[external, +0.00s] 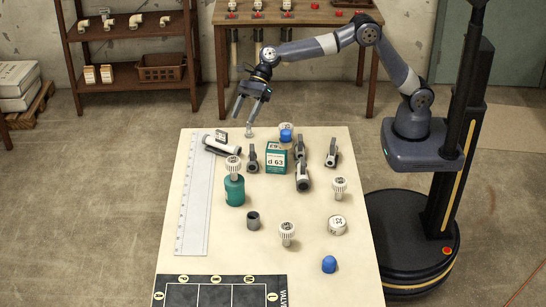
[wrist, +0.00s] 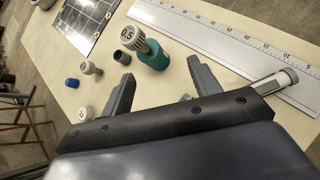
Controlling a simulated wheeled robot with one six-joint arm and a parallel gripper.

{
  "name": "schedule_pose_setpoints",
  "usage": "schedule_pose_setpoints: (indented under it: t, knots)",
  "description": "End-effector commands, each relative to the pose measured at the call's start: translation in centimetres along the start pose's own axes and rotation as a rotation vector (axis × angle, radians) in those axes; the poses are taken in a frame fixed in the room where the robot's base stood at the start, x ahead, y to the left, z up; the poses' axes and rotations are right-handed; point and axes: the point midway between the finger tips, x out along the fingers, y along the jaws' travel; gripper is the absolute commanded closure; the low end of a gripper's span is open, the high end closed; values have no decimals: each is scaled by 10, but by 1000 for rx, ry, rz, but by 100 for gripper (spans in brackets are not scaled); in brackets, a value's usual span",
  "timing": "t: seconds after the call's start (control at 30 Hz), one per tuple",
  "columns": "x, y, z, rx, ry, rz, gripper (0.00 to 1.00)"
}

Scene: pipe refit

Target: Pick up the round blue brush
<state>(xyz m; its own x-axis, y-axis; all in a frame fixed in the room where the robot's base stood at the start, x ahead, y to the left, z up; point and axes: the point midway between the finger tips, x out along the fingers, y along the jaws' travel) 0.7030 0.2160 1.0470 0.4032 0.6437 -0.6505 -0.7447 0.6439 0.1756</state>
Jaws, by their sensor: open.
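Two small blue rounded pieces stand on the table. One blue piece (external: 329,264) is near the right front of the table. The other blue piece (external: 286,135) is near the far edge, beside a white ribbed knob. I cannot tell which is the round blue brush; no bristles are clear. In the wrist view one blue piece (wrist: 72,83) shows at the left, away from the fingers. My gripper (external: 243,122) is open and empty above the table's far left corner.
A green cylinder with a white knob (external: 235,190), a long ruler (external: 194,205), a green d 63 box (external: 279,158), grey valves (external: 302,178) and a dark ring (external: 253,220) stand on the table. A black gridded mat (external: 210,282) lies in front.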

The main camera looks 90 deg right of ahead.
Motion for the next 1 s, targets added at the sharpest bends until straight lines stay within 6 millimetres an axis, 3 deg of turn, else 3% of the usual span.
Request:
schedule_pose_setpoints:
  t: [0.03,0.1,0.3,0.5,0.93,1.0]
  knots:
    - [-8,7,-16,-8,-30,34,41]
    - [-23,20,-30,-28,-84,82,41]
    - [-67,54,-66,-87,-287,155,41]
    - [-102,76,-94,-133,-478,133,41]
    - [-147,96,-137,-189,-721,-14,41]
    - [-133,91,-149,-182,-712,-7,41]
